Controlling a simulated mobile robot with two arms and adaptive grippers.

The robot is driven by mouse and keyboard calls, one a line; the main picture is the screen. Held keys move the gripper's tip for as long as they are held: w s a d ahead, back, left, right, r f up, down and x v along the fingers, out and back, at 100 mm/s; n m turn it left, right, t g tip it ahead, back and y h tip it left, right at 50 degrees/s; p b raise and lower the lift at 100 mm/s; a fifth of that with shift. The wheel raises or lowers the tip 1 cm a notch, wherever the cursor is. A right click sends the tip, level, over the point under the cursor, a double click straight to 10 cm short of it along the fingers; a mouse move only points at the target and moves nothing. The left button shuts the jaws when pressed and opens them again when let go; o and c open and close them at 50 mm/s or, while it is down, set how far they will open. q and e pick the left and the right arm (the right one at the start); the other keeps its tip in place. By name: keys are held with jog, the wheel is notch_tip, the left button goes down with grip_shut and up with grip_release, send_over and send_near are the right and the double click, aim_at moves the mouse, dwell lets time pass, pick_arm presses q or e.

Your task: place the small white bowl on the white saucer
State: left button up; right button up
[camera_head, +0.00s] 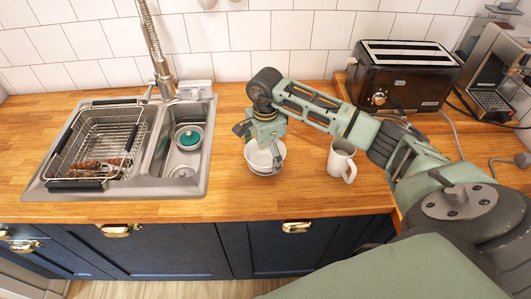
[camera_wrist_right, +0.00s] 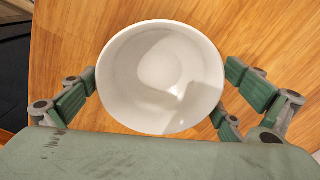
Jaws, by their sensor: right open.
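The small white bowl (camera_head: 258,166) stands upright on the wooden counter, left of the white mug. It also shows from above in the right wrist view (camera_wrist_right: 160,80), empty. My right gripper (camera_head: 262,150) is over the bowl with its fingers pointing down. I cannot make out a separate white saucer; whether one is under the bowl is hidden. My left gripper is not in view.
A white mug (camera_head: 341,160) stands right of the bowl, below my right arm. A black toaster (camera_head: 405,78) and a coffee machine (camera_head: 495,70) are at the back right. The sink (camera_head: 160,165) with a wire rack (camera_head: 98,140) is at the left. Counter between sink and bowl is clear.

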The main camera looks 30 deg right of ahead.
aim_at(265, 161)
jog(key=shift+r+p, duration=0.5)
notch_tip(265, 161, up, 12)
jog(key=b, duration=0.4)
jog(key=shift+f, duration=0.1)
